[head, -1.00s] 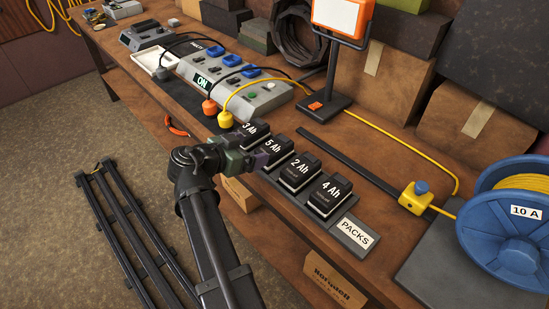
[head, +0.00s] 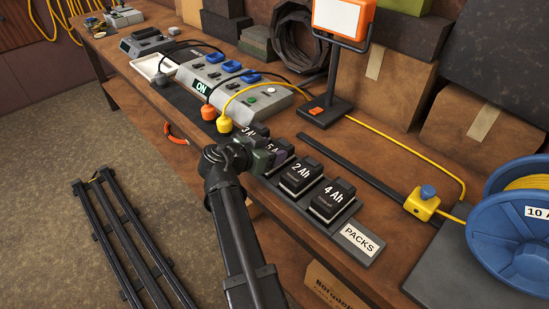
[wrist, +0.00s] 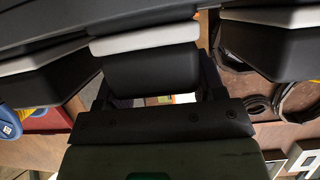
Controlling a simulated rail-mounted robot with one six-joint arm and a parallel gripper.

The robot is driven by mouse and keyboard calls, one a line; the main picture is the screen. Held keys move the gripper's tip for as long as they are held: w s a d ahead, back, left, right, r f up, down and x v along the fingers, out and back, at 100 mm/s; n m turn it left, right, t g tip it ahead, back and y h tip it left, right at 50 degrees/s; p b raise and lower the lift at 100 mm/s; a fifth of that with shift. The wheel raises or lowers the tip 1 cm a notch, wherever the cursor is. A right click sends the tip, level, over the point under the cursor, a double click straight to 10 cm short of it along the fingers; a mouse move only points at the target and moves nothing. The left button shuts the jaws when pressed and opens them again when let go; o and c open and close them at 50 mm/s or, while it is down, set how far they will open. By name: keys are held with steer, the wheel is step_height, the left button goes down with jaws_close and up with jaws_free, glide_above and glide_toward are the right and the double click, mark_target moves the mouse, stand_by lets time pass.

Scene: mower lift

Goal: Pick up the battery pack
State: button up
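A row of black battery packs stands on a dark tray (head: 347,222) marked PACKS. They are the 3 Ah pack (head: 254,130), the 5 Ah pack (head: 273,147), the 2 Ah pack (head: 301,175) and the 4 Ah pack (head: 332,201). My gripper (head: 284,153) is at the 5 Ah pack and hides part of it. In the wrist view my gripper's fingers (wrist: 158,84) lie on either side of a black pack (wrist: 150,70), with neighbouring packs to its left and right. I cannot tell whether the fingers press on it.
A charger station (head: 225,83) reading ON, with orange and yellow plugs, stands left of the packs. A lamp stand (head: 325,110) and a dark rail lie behind them. A yellow cable with an inline box (head: 422,203) leads to a blue reel (head: 515,235) at right.

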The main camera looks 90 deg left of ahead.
steer(key=c, duration=0.7)
steer(key=shift+o, duration=0.2)
step_height(320, 180, up, 20)
steer(key=p, duration=2)
